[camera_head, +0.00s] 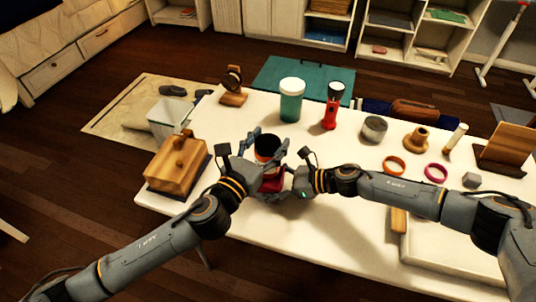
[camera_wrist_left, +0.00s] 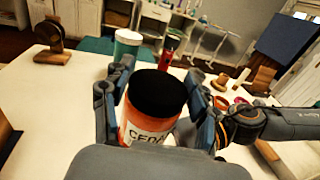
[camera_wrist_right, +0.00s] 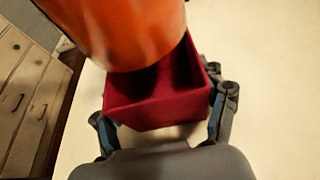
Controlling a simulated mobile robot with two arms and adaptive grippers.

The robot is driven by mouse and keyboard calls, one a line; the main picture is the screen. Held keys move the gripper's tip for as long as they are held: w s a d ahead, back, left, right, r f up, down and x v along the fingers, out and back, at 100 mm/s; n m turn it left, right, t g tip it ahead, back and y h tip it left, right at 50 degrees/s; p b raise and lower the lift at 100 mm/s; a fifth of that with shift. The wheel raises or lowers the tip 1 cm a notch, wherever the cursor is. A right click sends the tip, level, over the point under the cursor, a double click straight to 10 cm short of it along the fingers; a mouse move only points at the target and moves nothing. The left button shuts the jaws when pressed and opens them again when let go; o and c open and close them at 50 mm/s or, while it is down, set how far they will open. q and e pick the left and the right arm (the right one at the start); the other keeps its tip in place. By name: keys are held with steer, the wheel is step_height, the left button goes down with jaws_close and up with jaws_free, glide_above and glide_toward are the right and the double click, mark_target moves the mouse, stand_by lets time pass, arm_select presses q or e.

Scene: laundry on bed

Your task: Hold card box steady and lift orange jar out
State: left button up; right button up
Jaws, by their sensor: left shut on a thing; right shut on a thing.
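An orange jar (camera_wrist_left: 147,122) with a black lid and a pale label stands upright between the fingers of my left gripper (camera_wrist_left: 160,98), which is shut on it. The jar also shows in the head view (camera_head: 266,148). In the right wrist view, the orange jar (camera_wrist_right: 130,30) is above the red card box (camera_wrist_right: 157,112), its lower end at or just over the open top. I cannot tell if any of it is still inside. My right gripper (camera_wrist_right: 165,108) is shut on the box, one finger on each side. The box (camera_head: 272,184) is partly hidden by the grippers in the head view.
A wooden box (camera_head: 176,165) stands left of the grippers. A teal jar with a white lid (camera_head: 291,100) and a red flashlight (camera_head: 332,107) stand behind. Bracelets (camera_head: 394,165), a tin (camera_head: 373,130) and wooden items are to the right on the white table.

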steer(key=shift+f, duration=0.1)
stand_by(0.3)
steer(key=o, duration=1.2)
steer(key=v, duration=1.2)
steer(key=shift+s, duration=0.1)
